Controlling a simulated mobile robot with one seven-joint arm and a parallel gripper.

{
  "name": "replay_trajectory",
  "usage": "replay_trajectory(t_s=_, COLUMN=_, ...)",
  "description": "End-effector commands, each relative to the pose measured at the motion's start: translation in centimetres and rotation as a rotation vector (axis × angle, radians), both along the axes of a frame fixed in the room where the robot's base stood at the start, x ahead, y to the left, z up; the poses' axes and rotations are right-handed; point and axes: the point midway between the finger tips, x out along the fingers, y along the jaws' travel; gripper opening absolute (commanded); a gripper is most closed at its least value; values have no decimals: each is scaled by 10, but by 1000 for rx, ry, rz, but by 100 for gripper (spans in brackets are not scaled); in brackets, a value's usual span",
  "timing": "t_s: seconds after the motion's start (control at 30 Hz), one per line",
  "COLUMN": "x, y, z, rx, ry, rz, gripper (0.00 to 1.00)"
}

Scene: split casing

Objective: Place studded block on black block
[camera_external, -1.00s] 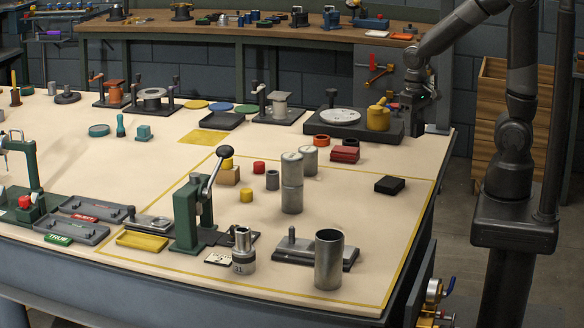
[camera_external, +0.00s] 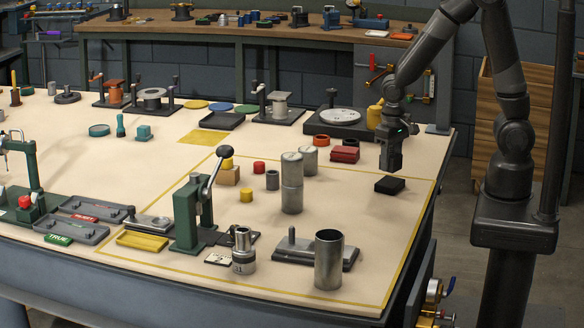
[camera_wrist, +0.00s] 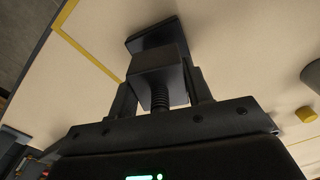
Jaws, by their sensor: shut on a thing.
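The black block (camera_external: 389,185) lies flat on the table at the right, inside the yellow outline. My gripper (camera_external: 391,168) points down just above it. In the wrist view my gripper (camera_wrist: 160,82) is shut on a dark block (camera_wrist: 158,66), taken as the studded block, with a finger on each side. A ribbed post shows on its near side; no other studs can be made out. The black block also shows in the wrist view (camera_wrist: 148,38), just beyond the held block and partly hidden by it. Whether the two touch is unclear.
A red block (camera_external: 345,154) and a tall metal cylinder (camera_external: 292,185) stand left of the black block. A dark platform with a white disc (camera_external: 340,117) is behind. An open metal tube (camera_external: 328,260) stands in front. Bare table surrounds the black block.

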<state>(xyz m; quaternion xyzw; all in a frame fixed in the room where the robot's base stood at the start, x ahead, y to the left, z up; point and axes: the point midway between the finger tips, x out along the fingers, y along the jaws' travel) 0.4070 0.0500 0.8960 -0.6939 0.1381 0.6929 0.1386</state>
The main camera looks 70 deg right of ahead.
Motion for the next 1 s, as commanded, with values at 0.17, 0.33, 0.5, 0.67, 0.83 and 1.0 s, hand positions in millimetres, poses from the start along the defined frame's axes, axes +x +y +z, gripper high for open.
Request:
replay_trajectory(t_s=0.17, x=-1, y=0, z=-22, rx=-1, ry=4, rz=0, gripper=0)
replay_trajectory(t_s=0.33, x=0, y=0, z=-33, rx=0, ry=0, rz=0, gripper=0)
replay_trajectory(t_s=0.5, x=0, y=0, z=-34, rx=0, ry=-1, rz=0, gripper=0)
replay_trajectory(t_s=0.67, x=0, y=0, z=-35, rx=0, ry=0, rz=0, gripper=0)
replay_trajectory(t_s=0.83, x=-1, y=-1, z=-37, rx=0, ry=2, rz=0, gripper=51)
replay_trajectory(t_s=1.0, x=-1, y=0, z=-37, rx=-1, ry=1, rz=0, gripper=65)
